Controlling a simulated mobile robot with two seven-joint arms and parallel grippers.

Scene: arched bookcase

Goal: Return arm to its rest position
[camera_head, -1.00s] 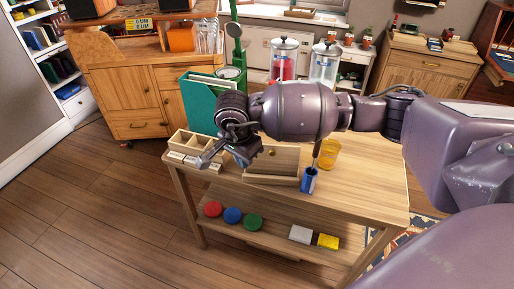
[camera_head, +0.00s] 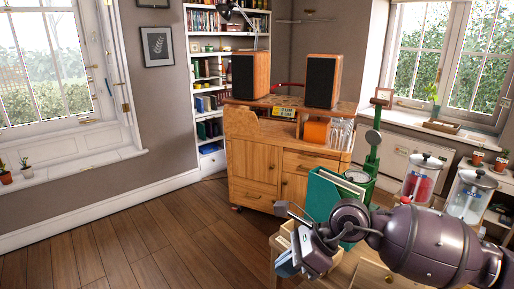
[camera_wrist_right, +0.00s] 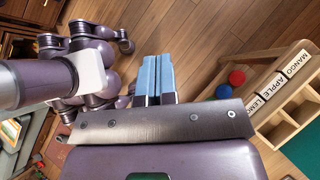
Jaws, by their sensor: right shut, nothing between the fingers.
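My right arm (camera_head: 432,240) is purple-grey and comes in from the lower right of the head view. It reaches left over the wooden table. My right gripper (camera_head: 286,268) is at the lower middle, beside the table's compartment box. Its two blue fingers also show in the right wrist view (camera_wrist_right: 158,76), lying close together, shut and empty. My left gripper cannot be made out in either view.
A green file holder (camera_head: 322,194) stands right behind the gripper. The labelled wooden box (camera_wrist_right: 280,85) and red and blue discs show in the wrist view. A wooden cabinet (camera_head: 255,165) with speakers stands behind. Open floor (camera_head: 150,240) lies to the left.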

